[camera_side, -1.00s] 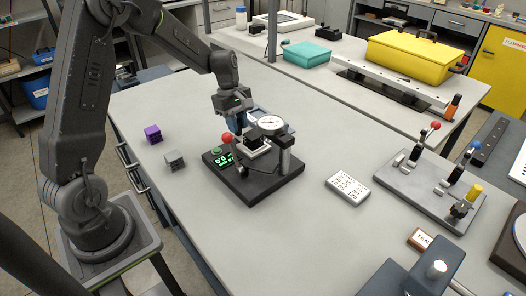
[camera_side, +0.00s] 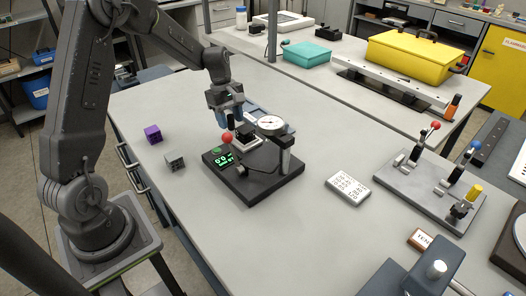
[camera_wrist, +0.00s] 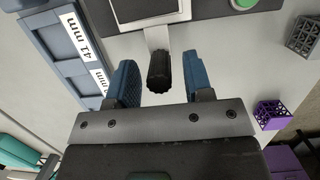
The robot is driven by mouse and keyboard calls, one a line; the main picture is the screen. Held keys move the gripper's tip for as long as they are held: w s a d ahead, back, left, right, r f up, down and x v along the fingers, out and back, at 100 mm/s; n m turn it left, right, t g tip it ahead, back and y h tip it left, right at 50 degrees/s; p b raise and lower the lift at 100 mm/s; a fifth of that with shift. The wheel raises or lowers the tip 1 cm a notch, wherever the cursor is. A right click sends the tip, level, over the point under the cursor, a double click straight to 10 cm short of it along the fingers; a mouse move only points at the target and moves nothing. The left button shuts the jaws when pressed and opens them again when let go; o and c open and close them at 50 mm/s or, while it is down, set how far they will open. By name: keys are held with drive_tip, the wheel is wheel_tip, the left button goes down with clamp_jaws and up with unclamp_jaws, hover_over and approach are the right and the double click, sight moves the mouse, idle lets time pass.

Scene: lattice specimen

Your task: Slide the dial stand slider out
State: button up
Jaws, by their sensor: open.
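The dial stand (camera_side: 262,188) has a black base, a lit green display and a round white dial (camera_side: 271,123) on a post. Its slider carries a dark block (camera_side: 246,131) on a pale plate, left of the dial. In the wrist view the plate (camera_wrist: 150,18) lies at the black base's edge, with a pale tongue ending in a black ribbed handle (camera_wrist: 160,72). My gripper (camera_side: 231,116) is at the handle. The wrist view shows its blue fingers (camera_wrist: 160,76) apart, one each side of the handle, with gaps visible on both sides.
A red ball knob (camera_side: 227,138) stands close to my gripper. A blue tray with "41 mm" labels (camera_wrist: 75,45) lies beside the stand. Purple (camera_side: 153,134) and grey (camera_side: 174,160) cubes sit to the left.

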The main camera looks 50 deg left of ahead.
drive_tip(key=shift+v, duration=2.75)
